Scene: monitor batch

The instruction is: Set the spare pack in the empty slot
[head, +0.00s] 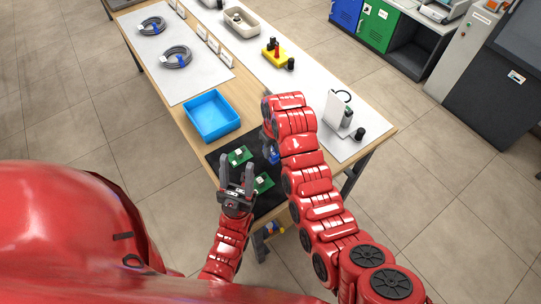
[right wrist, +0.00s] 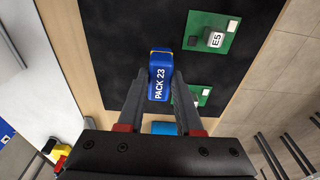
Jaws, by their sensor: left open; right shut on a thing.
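A blue pack marked "PACK 23" (right wrist: 158,80), with a yellow top end, is between the fingers of my right gripper (right wrist: 160,92), which is shut on it. In the head view the pack (head: 274,156) shows as a small blue patch over the black mat (head: 223,165), partly hidden by my right arm. Green boards lie on the mat: one (right wrist: 227,50) carries a grey block marked "E5" (right wrist: 214,40), another (right wrist: 205,91) is partly behind a finger. My left gripper (head: 237,172) is open and empty, above the mat's near left part. I cannot make out an empty slot.
Coiled cables (head: 176,57) lie on a pale mat further along the table. A yellow holder (head: 273,55) and a grey device (head: 347,117) stand on the far-side white strip. My right arm hides part of the table.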

